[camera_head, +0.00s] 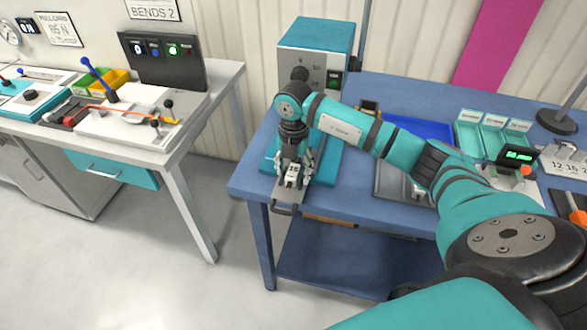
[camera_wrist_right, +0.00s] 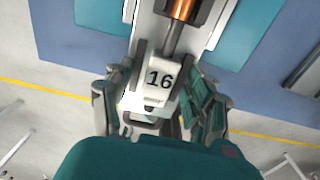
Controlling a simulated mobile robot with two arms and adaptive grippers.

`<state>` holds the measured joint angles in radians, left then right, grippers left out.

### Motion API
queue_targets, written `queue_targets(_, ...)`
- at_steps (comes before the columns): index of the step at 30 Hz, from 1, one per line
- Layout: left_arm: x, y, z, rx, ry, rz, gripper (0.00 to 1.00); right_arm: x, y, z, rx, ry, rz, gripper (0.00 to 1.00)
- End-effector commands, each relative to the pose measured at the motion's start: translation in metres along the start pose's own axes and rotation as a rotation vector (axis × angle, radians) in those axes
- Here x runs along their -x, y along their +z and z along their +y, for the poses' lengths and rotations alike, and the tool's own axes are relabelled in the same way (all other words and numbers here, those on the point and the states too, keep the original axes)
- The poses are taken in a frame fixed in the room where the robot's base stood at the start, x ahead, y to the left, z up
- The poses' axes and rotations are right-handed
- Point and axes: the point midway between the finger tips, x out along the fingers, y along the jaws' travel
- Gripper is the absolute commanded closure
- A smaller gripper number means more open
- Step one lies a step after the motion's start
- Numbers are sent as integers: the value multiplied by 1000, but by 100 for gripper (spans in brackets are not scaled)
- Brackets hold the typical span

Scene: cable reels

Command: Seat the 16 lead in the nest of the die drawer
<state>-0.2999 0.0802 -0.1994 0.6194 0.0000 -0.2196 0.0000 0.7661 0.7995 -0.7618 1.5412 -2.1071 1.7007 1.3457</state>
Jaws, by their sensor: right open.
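The 16 lead (camera_wrist_right: 159,78) shows in the wrist view as a white block marked 16, with a grey shank and a copper-coloured piece at its far end. It lies along the pale die drawer (camera_wrist_right: 143,32); whether it sits fully down in the nest I cannot tell. My right gripper (camera_wrist_right: 152,108) is open, one finger on each side of the white block. In the head view my right gripper (camera_head: 293,177) is over the drawer front, above the dark drawer handle (camera_head: 287,210). My left gripper is not in view.
The teal and grey press (camera_head: 316,45) stands behind my gripper on the blue table (camera_head: 385,95). A blue tray (camera_head: 420,130) and teal bins (camera_head: 490,135) are farther right. A white bench (camera_head: 190,120) stands left, with clear floor between.

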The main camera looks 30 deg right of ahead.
Motion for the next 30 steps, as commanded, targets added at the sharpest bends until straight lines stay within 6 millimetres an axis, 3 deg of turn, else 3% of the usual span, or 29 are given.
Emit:
queue_targets(5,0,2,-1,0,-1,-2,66,11,0,1,0,2,-1,44)
queue_targets(15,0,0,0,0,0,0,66,80,1,1,0,5,-3,44)
queue_targets(21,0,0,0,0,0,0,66,110,1,1,0,3,-2,44)
queue_targets(30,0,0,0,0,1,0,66,121,0,0,0,1,0,44)
